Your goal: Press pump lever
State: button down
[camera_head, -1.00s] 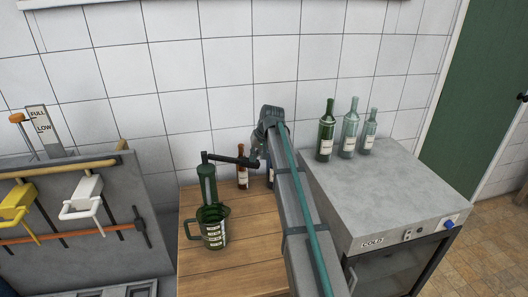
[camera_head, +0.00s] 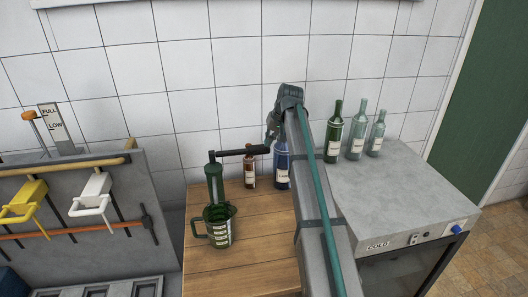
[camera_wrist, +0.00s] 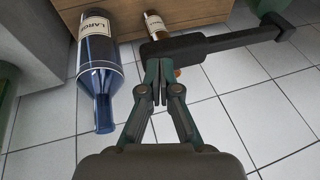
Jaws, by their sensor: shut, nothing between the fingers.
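The pump (camera_head: 214,183) is green with a black lever (camera_head: 238,153) sticking out to the right from its top. It stands at a dark green measuring jug (camera_head: 219,228) on the wooden table. The lever is roughly level and also shows in the wrist view (camera_wrist: 215,46), its thick handle end by my fingertips. My gripper (camera_head: 267,142) is shut and empty, pointing down at the lever's outer end. In the wrist view the fingertips (camera_wrist: 160,88) lie close to the handle; I cannot tell whether they touch it.
A blue bottle (camera_head: 282,165) and a small brown bottle (camera_head: 250,168) stand behind the lever. The wooden table (camera_head: 250,255) is clear in front. A grey cold cabinet (camera_head: 385,205) with several bottles is at right. A panel with yellow and white holders is at left.

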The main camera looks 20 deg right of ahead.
jog(key=shift+d+b+v, duration=0.2)
jog(key=shift+b+v, duration=0.2)
jog(key=shift+v, duration=2.25)
